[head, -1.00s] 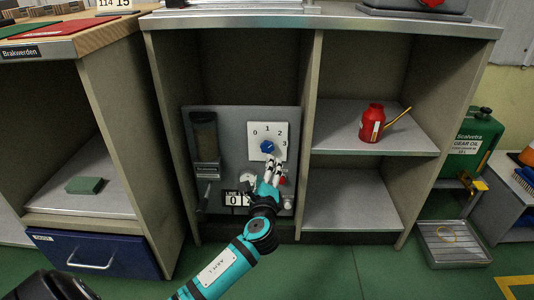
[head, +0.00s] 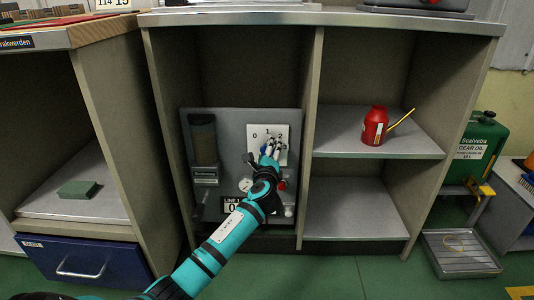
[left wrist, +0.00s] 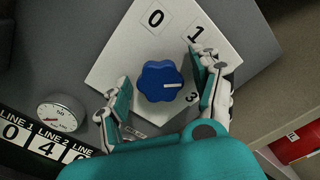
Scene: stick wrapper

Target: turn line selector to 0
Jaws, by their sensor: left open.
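The line selector is a blue lobed knob (left wrist: 160,82) on a white plate (left wrist: 145,42) marked 0, 1, 2, 3. Its white pointer line points right in the left wrist view, toward the side of 2 and 3; the 2 is hidden there by a finger. In the head view my gripper mostly hides the knob, and the plate (head: 282,128) shows behind it on a grey panel (head: 229,125). My left gripper (left wrist: 161,66) is open, with one finger on each side of the knob, apparently apart from it. It also shows in the head view (head: 270,150). My right gripper is not in view.
A round gauge (left wrist: 62,112) and line counters (left wrist: 42,140) sit beside the plate. A lever (head: 200,202) and a cylinder (head: 203,138) are at the panel's left. Cabinet walls flank the panel.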

